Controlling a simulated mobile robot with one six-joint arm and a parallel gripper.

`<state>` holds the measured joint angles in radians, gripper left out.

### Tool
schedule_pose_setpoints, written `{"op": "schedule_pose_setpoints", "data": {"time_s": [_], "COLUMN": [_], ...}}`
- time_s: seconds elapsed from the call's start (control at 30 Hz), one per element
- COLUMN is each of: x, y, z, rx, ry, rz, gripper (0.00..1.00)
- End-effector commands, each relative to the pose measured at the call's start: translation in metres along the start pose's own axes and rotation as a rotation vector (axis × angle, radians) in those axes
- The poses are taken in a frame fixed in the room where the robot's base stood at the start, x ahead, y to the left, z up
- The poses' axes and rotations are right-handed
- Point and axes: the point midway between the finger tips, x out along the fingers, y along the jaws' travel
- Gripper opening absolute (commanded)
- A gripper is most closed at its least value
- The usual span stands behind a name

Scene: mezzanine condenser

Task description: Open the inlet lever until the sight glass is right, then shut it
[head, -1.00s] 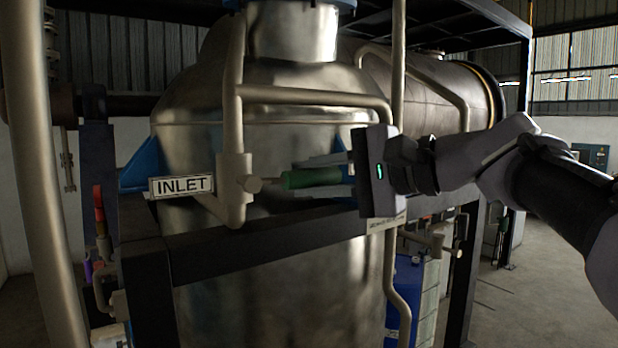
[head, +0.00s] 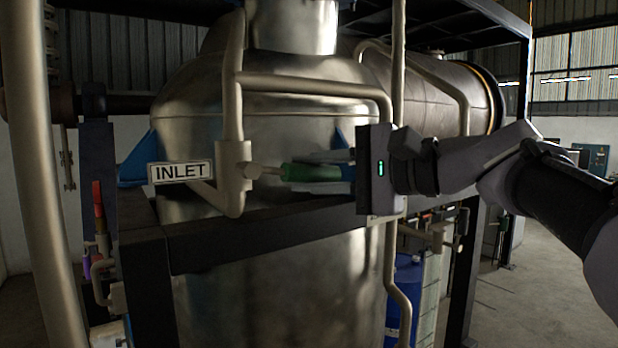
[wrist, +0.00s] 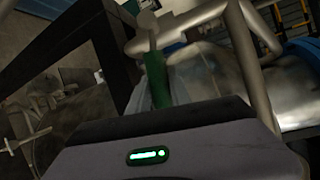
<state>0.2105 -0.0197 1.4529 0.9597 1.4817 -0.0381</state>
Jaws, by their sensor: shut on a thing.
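The inlet lever has a green handle (head: 308,172) on a short metal stem that joins a pale valve body (head: 234,172) on the vertical pipe. A white INLET sign (head: 180,172) is left of the valve. My gripper (head: 312,172) comes from the right and is shut on the green handle, one finger above it and one below. The handle points right, roughly level. In the wrist view the green handle (wrist: 157,80) runs away from the gripper body toward the valve. I cannot make out a sight glass in either view.
A large metal vessel (head: 280,270) stands close behind the lever. A dark frame beam (head: 260,240) crosses below it. A thick pale pipe (head: 35,180) stands at the far left. A blue drum (head: 403,290) is behind, lower right. Open floor (head: 510,310) shows at right.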

Motion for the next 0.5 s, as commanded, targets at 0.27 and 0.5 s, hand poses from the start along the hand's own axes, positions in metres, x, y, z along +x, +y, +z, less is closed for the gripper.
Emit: {"op": "schedule_pose_setpoints", "data": {"time_s": [0.27,0.5], "x": [0.006,0.013], "y": [0.03,0.048], "z": [-0.001,0.005], "rx": [0.225,0.432], "ry": [-0.049,-0.093], "rz": [-0.092,-0.177], "gripper": [0.0,0.0]}}
